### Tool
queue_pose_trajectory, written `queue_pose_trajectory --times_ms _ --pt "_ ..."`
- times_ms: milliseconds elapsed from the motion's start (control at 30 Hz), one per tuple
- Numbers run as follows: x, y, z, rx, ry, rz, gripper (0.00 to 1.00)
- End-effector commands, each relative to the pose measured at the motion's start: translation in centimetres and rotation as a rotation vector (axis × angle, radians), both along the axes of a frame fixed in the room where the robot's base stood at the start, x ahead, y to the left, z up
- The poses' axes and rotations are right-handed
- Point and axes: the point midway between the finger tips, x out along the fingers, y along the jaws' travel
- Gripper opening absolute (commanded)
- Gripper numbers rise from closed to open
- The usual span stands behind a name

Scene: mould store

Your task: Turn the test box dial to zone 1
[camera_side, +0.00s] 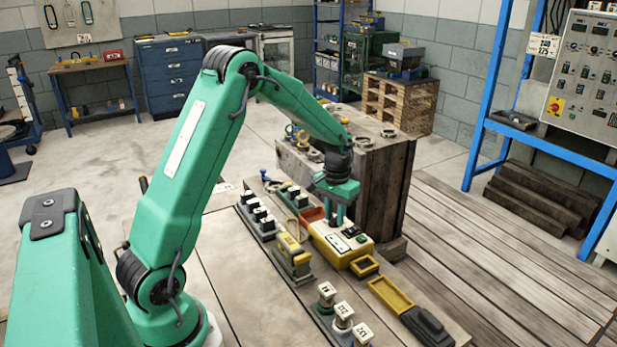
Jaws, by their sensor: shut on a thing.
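The test box (326,246) is a yellow box with a pale top panel, standing on the wooden bench to the right of the picture's middle. Dark parts show on its panel. My green gripper (335,216) points down over the back of the box, with its fingers at or just above the panel. The dial is hidden by the fingers or too small to make out, and so is its zone setting. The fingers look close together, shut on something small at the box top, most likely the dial.
A yellow and grey device (292,257) stands left of the box. Several white-topped pieces (326,294) stand in front, and a row of black and white blocks (262,216) is behind left. A yellow tray (390,296) lies front right. A tall wooden block (375,190) stands close behind.

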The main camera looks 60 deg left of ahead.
Motion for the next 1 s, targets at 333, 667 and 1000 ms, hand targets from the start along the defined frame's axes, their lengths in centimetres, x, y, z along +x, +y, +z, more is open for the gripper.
queue_pose_trajectory --times_ms 333,667,1000 --pt "-0.18 0.27 0.08 -0.002 0.006 -0.073 0.02" --pt "-0.20 0.30 0.07 -0.002 0.006 -0.072 0.31" --pt "-0.09 0.13 0.02 -0.001 0.004 -0.075 0.47"
